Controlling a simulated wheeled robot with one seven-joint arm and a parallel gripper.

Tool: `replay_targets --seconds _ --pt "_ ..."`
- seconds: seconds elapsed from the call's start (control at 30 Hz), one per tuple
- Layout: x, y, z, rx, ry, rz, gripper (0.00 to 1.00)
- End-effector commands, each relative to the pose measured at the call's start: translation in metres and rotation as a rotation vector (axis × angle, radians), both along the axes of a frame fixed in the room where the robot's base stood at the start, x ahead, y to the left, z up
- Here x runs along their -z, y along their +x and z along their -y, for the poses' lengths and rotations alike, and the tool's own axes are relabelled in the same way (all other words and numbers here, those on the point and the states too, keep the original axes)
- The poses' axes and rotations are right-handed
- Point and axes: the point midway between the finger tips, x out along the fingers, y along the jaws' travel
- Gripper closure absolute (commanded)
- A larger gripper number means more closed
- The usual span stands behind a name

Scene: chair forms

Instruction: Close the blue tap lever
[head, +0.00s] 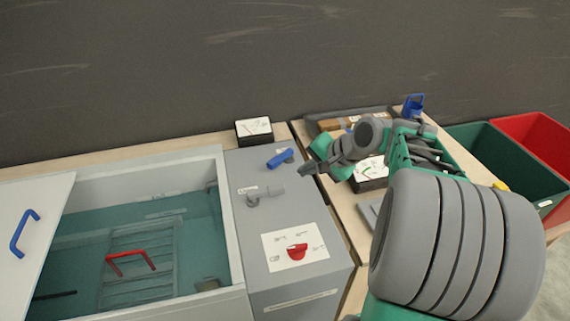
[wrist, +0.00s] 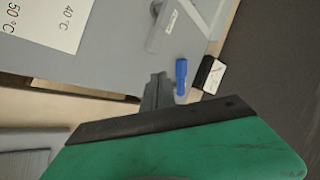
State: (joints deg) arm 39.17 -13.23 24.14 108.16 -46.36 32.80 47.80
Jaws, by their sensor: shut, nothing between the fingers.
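The blue tap lever (head: 280,158) sits on the top of the grey cabinet (head: 290,212), near its back edge, and points to the lower left in the head view. It also shows as a small blue bar (wrist: 181,77) in the wrist view. My gripper (head: 304,170) is shut and empty, to the right of the blue lever, apart from it in the head view. In the wrist view my gripper (wrist: 156,90) is beside the lever, on its left; the gap in depth is hard to tell.
A grey lever (head: 262,193) lies in front of the blue one. A red knob (head: 298,250) sits on a white label. An open basin (head: 235,225) with a red handle (head: 130,262) is at left. A black box (head: 254,131) stands behind. Green (head: 505,160) and red (head: 538,135) bins are at right.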

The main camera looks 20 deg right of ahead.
Motion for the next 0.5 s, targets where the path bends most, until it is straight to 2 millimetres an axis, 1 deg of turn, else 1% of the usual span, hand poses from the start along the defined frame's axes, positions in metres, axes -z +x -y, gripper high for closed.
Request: replay_targets --seconds 0.03,0.1,0.13,0.27,0.37,0.5 --pt "0.000 0.005 0.019 0.059 0.066 0.014 1.00" --pt "-0.004 0.009 0.030 0.108 0.133 0.030 1.00" --pt "-0.005 0.010 0.033 0.118 0.147 0.035 1.00" --pt "0.000 0.017 0.029 0.122 0.163 0.036 1.00" --pt "0.011 0.027 0.022 0.119 0.161 0.035 1.00" --pt "0.033 0.046 0.011 0.119 0.161 0.034 1.00"
